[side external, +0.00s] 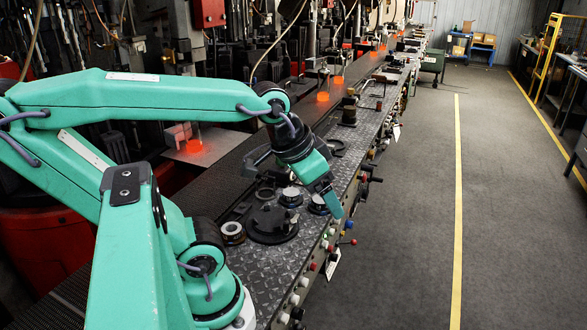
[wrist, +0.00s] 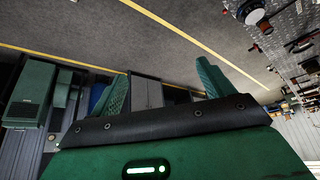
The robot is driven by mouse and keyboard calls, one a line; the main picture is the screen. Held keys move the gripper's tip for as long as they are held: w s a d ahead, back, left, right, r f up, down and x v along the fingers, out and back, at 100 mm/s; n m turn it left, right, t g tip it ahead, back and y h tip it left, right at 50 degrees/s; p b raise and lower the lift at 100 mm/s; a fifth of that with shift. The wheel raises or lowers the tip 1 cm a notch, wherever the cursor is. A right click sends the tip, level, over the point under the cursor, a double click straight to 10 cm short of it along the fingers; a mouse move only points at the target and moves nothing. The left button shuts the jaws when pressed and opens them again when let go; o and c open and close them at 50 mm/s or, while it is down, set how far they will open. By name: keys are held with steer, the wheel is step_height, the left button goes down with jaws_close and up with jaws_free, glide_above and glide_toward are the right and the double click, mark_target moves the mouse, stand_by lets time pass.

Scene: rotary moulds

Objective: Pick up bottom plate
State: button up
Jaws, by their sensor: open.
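A wide, dark round plate (side external: 272,225) lies flat on the metal bench, with a raised part on its top; it looks like the bottom plate, though I cannot be sure. My gripper (side external: 336,208) hangs in the side view to the right of this plate, near the bench's front edge, apart from it. In the wrist view my gripper (wrist: 163,85) has its two green fingers spread wide with nothing between them. The wrist camera looks towards the floor and cabinets, and I cannot make out the plate there.
Smaller round mould parts stand around the plate: a ring (side external: 232,233) at its left and round pieces (side external: 291,197) behind it. Glowing orange pieces (side external: 195,147) sit at the machines behind. Knobs and levers line the bench edge. The grey floor (side external: 400,230) is clear.

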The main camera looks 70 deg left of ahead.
steer(key=w+a+n+g, duration=0.2)
steer(key=w+a+n, duration=0.1)
steer(key=w+a, duration=0.35)
steer(key=n+g, duration=0.3)
steer(key=n, duration=0.6)
glide_above(321, 199)
steer(key=f, duration=1.6)
steer(key=shift+d+f, duration=0.15)
steer(key=shift+d, duration=0.05)
steer(key=shift+a+f, duration=0.25)
steer(key=shift+a, duration=0.05)
steer(key=shift+f, duration=0.1)
steer(key=shift+f, duration=1.2)
steer(key=shift+f, duration=0.1)
steer(key=shift+f, duration=2.5)
